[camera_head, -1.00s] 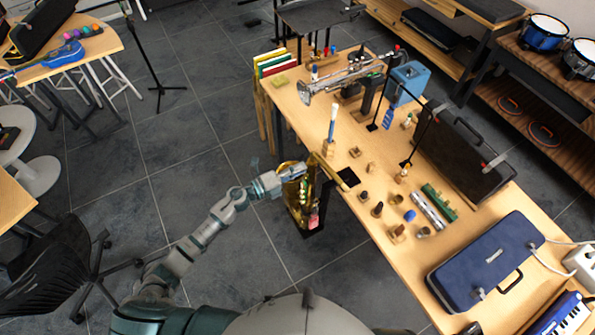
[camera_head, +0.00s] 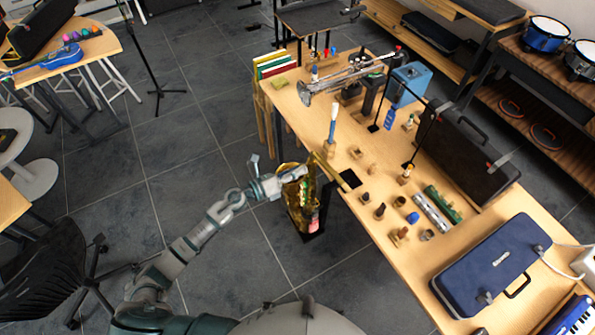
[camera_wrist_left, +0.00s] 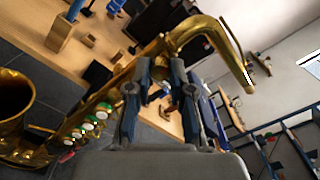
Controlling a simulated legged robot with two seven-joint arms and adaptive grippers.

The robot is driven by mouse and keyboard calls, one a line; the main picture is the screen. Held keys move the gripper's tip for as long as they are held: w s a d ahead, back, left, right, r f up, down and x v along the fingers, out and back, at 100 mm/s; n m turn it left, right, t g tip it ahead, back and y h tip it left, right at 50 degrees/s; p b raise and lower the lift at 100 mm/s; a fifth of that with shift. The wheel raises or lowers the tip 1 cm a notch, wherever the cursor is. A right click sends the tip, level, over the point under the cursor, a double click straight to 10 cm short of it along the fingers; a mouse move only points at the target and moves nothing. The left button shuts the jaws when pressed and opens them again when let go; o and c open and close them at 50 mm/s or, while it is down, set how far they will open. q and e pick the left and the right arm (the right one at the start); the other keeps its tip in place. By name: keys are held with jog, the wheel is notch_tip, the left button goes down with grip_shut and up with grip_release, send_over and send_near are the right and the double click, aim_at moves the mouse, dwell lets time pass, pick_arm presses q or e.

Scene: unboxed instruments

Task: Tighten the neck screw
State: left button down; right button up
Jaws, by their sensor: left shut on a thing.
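A gold saxophone (camera_head: 297,211) stands upright on a dark stand at the left edge of the wooden table. Its curved neck (camera_wrist_left: 188,30) reaches over the table edge. The left wrist view also shows its body with keys (camera_wrist_left: 82,128) and part of its bell (camera_wrist_left: 14,112). My left gripper (camera_head: 302,172) is at the joint of neck and body, its fingers (camera_wrist_left: 160,72) shut on the small neck screw there. The screw itself is mostly hidden between the fingertips. My right gripper is not in view.
The table (camera_head: 352,215) holds several small mouthpieces and stands, a trumpet (camera_head: 335,82), a flute section (camera_head: 431,213), a black case (camera_head: 466,152) and a blue case (camera_head: 487,262). Open floor (camera_head: 205,170) lies left of the saxophone.

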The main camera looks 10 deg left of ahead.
pick_arm(q)
jog(key=shift+s+f, duration=0.15)
jog(key=shift+f, duration=0.3)
jog(key=c, duration=1.2)
grip_release()
jog(key=shift+o, duration=0.8)
jog(key=shift+r, duration=0.1)
jog(key=shift+w+r, duration=0.1)
jog(key=shift+w, duration=0.1)
jog(key=shift+a, duration=0.1)
jog(key=v, duration=1.2)
